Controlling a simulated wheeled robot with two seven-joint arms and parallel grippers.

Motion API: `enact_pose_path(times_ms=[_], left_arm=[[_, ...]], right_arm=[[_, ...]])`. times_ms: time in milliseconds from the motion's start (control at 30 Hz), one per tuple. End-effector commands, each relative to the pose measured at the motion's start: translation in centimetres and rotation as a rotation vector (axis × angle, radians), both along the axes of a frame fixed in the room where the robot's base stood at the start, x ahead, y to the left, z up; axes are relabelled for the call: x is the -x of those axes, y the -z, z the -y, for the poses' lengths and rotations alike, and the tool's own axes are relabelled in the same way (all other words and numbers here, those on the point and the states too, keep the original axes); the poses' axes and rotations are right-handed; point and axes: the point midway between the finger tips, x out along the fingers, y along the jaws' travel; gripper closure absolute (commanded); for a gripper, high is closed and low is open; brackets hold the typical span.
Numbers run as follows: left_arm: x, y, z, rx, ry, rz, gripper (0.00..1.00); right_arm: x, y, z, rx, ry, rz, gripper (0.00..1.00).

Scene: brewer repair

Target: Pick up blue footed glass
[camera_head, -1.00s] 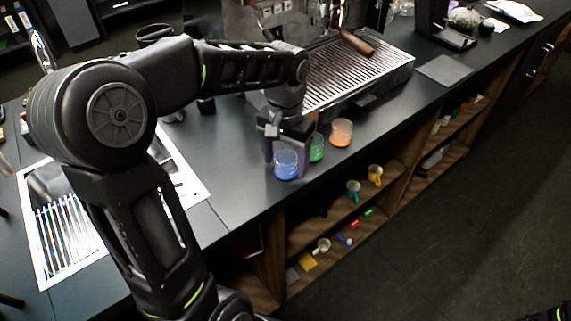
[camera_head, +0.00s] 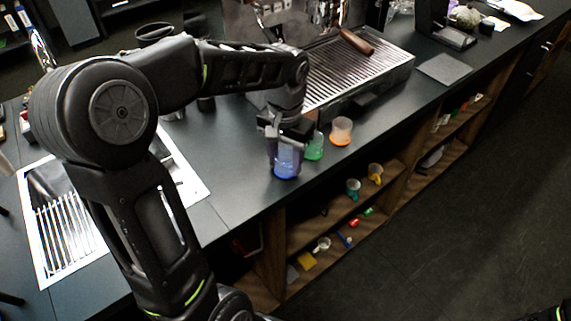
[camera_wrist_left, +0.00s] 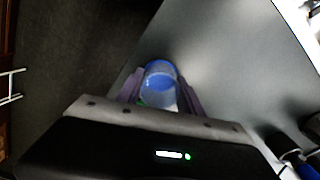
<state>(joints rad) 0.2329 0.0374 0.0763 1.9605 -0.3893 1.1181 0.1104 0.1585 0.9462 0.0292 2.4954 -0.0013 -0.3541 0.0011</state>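The blue footed glass (camera_head: 286,163) stands upright on the dark counter near its front edge. My left gripper (camera_head: 286,150) reaches down over it, one finger on each side. In the left wrist view the blue glass (camera_wrist_left: 160,82) sits between the two purple-grey fingers (camera_wrist_left: 161,93), which appear to touch its sides. The gripper looks shut on the glass, which still appears to rest on the counter. The gripper body hides part of the glass. My right gripper is not in view.
A green glass (camera_head: 314,147) stands close to the right of the gripper, with an orange glass (camera_head: 341,131) beyond it. The espresso machine's drip tray (camera_head: 360,70) is behind. A sink (camera_head: 62,225) is at left. Open shelves (camera_head: 335,215) with cups lie below the counter edge.

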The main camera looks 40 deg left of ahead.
Motion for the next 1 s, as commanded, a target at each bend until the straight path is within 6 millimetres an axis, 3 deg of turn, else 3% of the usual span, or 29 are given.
enact_pose_path(times_ms=[500,767,1000], left_arm=[[0.0,0.0,0.0,0.000,0.000,0.000,1.00],[0.0,-0.2,0.0,0.000,0.000,0.001,1.00],[-0.1,-3.0,0.0,-0.002,0.001,0.006,1.00]], right_arm=[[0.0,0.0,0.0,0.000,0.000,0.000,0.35],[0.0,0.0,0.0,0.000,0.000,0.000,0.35],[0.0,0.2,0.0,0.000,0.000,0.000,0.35]])
